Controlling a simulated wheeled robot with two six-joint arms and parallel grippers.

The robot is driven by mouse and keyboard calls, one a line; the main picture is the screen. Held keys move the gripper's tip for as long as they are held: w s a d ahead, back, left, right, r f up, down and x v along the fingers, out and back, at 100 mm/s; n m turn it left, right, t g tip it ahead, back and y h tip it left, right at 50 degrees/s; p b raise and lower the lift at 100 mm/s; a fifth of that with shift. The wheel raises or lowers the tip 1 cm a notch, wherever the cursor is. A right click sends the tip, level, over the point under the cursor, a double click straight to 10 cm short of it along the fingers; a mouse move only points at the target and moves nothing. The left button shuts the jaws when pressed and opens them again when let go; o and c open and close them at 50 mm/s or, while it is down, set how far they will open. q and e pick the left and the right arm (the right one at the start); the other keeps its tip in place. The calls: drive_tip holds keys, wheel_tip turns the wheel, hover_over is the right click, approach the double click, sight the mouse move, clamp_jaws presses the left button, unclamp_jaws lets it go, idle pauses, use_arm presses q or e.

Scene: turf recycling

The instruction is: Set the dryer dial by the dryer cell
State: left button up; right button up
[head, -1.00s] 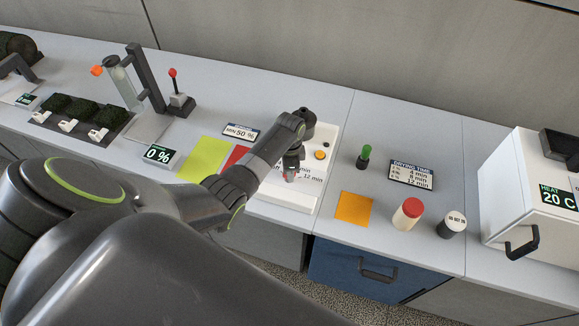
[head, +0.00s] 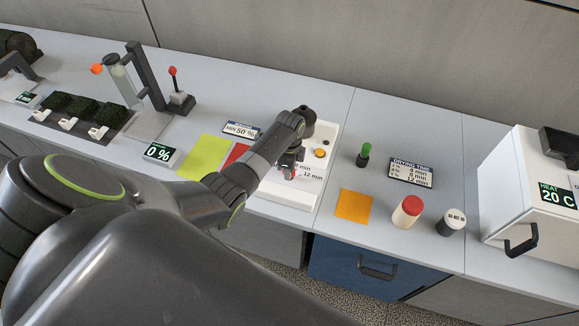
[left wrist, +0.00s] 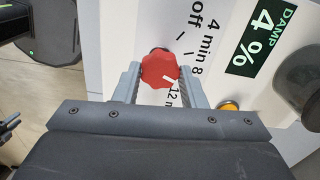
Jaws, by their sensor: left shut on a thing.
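The red dryer dial (left wrist: 159,68) sits on the white dryer cell panel (left wrist: 130,22), beside the printed labels off, 4 min, 8 and 12 min. My left gripper (left wrist: 160,82) has its two fingers on either side of the dial, shut on it. A white mark on the dial points to the lower right in the left wrist view, toward the partly hidden 12 min label. In the head view my left gripper (head: 288,171) covers much of the panel, and only a bit of red shows. A display (left wrist: 262,38) reads DAMP 4 %. My right gripper is not in view.
An orange button (head: 320,153) is on the panel close by. A drying time sign (head: 411,172), green-topped peg (head: 364,155), orange square (head: 353,206), red-capped cylinder (head: 407,212) and white heat box (head: 515,190) stand to the right. A red-tipped lever (head: 173,85) is at the left.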

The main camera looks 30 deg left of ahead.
use_arm(q)
drive_tip(key=o, duration=1)
drive_tip(key=shift+r, duration=0.1)
drive_tip(key=shift+r, duration=8.65)
drive_tip(key=shift+f, duration=0.1)
